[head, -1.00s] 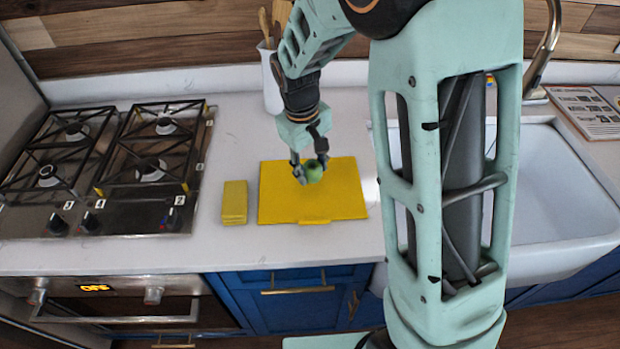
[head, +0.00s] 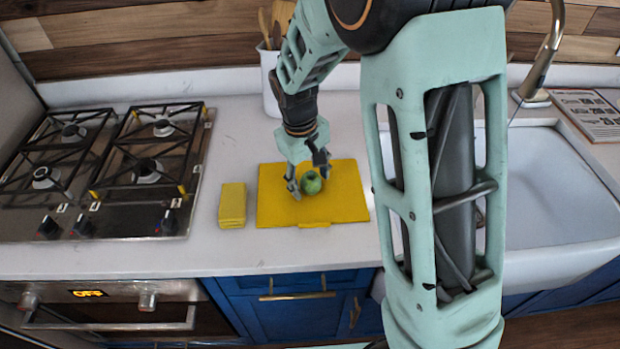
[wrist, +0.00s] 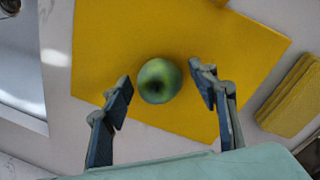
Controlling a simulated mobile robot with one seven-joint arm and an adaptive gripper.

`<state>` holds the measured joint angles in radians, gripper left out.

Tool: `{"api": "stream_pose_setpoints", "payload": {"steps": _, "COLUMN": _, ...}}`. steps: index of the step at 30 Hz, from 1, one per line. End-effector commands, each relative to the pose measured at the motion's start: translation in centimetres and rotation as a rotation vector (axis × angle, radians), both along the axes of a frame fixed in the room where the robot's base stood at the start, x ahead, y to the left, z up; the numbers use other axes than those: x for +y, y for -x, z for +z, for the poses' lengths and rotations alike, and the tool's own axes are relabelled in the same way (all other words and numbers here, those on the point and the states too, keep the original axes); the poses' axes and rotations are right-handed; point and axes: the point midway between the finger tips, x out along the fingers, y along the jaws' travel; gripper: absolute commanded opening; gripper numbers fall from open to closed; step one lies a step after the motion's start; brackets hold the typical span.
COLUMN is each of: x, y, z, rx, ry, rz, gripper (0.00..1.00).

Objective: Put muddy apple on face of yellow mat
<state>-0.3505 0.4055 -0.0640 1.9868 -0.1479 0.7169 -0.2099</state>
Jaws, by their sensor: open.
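The muddy apple (head: 311,183) is green with darker patches and rests on the face of the yellow mat (head: 345,200). In the wrist view the apple (wrist: 159,81) sits between and slightly beyond my open fingertips, with yellow mat (wrist: 110,40) around it. My gripper (head: 307,180) is open just above the mat at the apple. In the wrist view a gap shows between the apple and each finger of my gripper (wrist: 163,92). Part of the mat is hidden behind my gripper.
A yellow sponge-like block (head: 232,205) lies left of the mat, with a gas hob (head: 105,170) farther left. A white sink (head: 545,190) is on the right. A white utensil crock (head: 270,85) stands behind.

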Motion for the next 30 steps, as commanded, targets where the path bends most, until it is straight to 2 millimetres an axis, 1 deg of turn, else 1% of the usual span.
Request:
{"api": "stream_pose_setpoints", "payload": {"steps": 4, "x": 0.0, "y": 0.0, "z": 0.2, "rx": 0.000, "ry": 0.000, "rz": 0.000, "gripper": 0.54}}
{"api": "stream_pose_setpoints", "payload": {"steps": 7, "x": 0.1, "y": 0.0, "z": 0.9, "rx": -0.003, "ry": -0.001, "rz": 0.000, "gripper": 0.54}}
{"api": "stream_pose_setpoints", "payload": {"steps": 11, "x": 0.3, "y": 0.1, "z": 3.2, "rx": -0.006, "ry": -0.002, "rz": 0.000, "gripper": 0.54}}
{"api": "stream_pose_setpoints", "payload": {"steps": 18, "x": 0.9, "y": 0.5, "z": 8.4, "rx": -0.005, "ry": -0.002, "rz": 0.001, "gripper": 0.54}}
{"api": "stream_pose_setpoints", "payload": {"steps": 21, "x": 1.1, "y": 0.6, "z": 10.1, "rx": -0.004, "ry": -0.001, "rz": 0.001, "gripper": 0.54}}
{"api": "stream_pose_setpoints", "payload": {"steps": 25, "x": 1.2, "y": 0.8, "z": 11.5, "rx": -0.001, "ry": -0.001, "rz": 0.000, "gripper": 0.54}}
{"api": "stream_pose_setpoints", "payload": {"steps": 30, "x": 1.3, "y": 0.9, "z": 12.2, "rx": 0.000, "ry": 0.000, "rz": 0.000, "gripper": 0.54}}
